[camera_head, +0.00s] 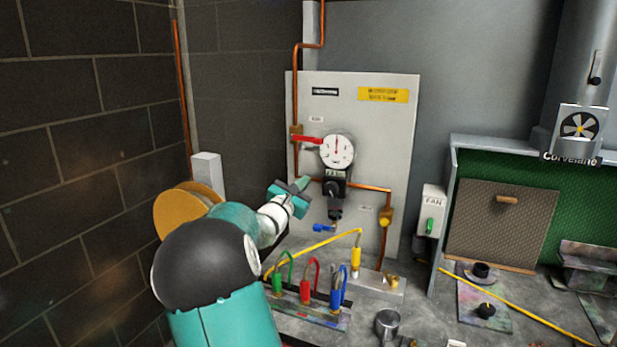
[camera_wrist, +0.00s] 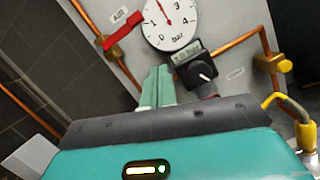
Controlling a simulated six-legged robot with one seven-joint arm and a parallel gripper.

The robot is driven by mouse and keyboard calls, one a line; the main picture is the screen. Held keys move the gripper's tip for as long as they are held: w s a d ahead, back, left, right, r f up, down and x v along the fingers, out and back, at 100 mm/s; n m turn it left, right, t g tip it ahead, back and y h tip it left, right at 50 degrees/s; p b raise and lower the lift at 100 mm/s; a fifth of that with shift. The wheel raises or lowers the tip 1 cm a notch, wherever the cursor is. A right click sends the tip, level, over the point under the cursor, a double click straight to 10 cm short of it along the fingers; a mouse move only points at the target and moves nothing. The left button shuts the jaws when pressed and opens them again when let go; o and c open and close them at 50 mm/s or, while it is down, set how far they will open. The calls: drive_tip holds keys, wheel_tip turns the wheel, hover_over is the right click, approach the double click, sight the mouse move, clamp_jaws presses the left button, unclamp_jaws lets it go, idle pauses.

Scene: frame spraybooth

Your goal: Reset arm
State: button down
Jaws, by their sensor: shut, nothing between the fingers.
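My gripper (camera_head: 303,184) is at the end of my teal and white arm, in front of the panel (camera_head: 360,120) with the gauge. Its fingers also show in the wrist view (camera_wrist: 157,86), close together with nothing between them. The fingertips point toward the panel, just left of the black regulator (camera_head: 334,187) and below the round white pressure gauge (camera_head: 337,151). From these views I cannot tell how much gap there is between the fingertips and the panel. The gauge (camera_wrist: 170,20) and regulator (camera_wrist: 195,70) also appear in the wrist view.
A red-handled valve (camera_head: 306,139) and copper pipes are on the panel. Below stand green, red and blue hose fittings (camera_head: 306,290) and a yellow hose (camera_head: 312,246). A fan switch box (camera_head: 431,212) and a green-lined booth (camera_head: 550,210) are at right. A brick wall (camera_head: 80,150) is at left.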

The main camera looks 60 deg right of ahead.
drive_tip(key=shift+a, duration=0.2)
idle(0.5)
drive_tip(key=s+a+f+m+t+y, duration=0.1)
drive_tip(key=s+a+f+m+y, duration=0.2)
drive_tip(key=a, duration=1.6)
drive_tip(key=s+a+f+m+t+y, duration=0.1)
drive_tip(key=s+a+f+m+y, duration=0.2)
drive_tip(key=a+y, duration=0.7)
drive_tip(key=s+a+f+m+t+y, duration=0.2)
drive_tip(key=s+a+f+m+y, duration=0.2)
drive_tip(key=a, duration=2.5)
drive_tip(key=s+m+y, duration=0.2)
drive_tip(key=m+y, duration=0.1)
drive_tip(key=m, duration=0.1)
drive_tip(key=shift+s+m+y, duration=0.25)
drive_tip(key=shift+m+y, duration=0.05)
drive_tip(key=shift+d, duration=0.2)
